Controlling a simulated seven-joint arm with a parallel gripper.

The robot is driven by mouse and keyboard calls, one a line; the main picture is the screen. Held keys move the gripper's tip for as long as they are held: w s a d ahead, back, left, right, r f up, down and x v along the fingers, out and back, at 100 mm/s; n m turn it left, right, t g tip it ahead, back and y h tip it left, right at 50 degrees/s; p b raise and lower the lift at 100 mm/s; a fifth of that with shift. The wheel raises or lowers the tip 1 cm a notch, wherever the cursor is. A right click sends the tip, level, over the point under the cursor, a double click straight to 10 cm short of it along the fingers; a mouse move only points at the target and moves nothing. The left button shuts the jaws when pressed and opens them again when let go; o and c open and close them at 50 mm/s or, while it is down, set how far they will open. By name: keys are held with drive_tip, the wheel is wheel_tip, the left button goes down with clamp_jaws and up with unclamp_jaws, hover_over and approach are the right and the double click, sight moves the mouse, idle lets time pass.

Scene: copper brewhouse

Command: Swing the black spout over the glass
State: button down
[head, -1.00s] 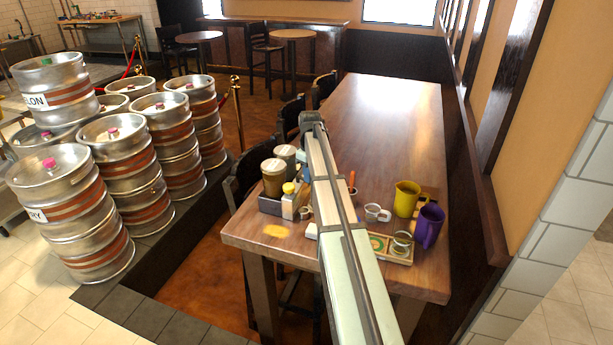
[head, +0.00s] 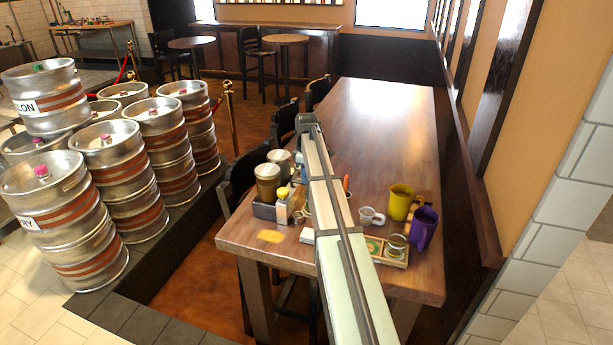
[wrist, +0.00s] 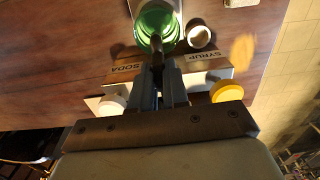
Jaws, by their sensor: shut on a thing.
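In the wrist view, the black spout (wrist: 157,52) shows as a dark bar between the fingers of my gripper (wrist: 158,72). My gripper is shut on it. The spout's far end overlaps the near part of the green glass (wrist: 146,17), which is seen from above. I cannot tell how high the spout end is above the rim. Labels SODA and SYRUP lie on the wooden caddy (wrist: 204,76) on both sides of the fingers. In the head view, my arm hides my gripper, the spout and the glass.
A caddy (head: 264,212) with jars and a yellow-capped bottle (head: 283,205) stands left of my arm. To the right are a small white cup (head: 367,216), a yellow mug (head: 400,203), a purple mug (head: 422,230) and a tray (head: 398,262). The far table (head: 385,120) is clear.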

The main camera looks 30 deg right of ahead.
drive_tip(key=c, duration=1.4)
unclamp_jaws()
drive_tip(key=shift+r, duration=0.1)
wheel_tip(320, 180, up, 14)
drive_tip(key=shift+f, duration=0.2)
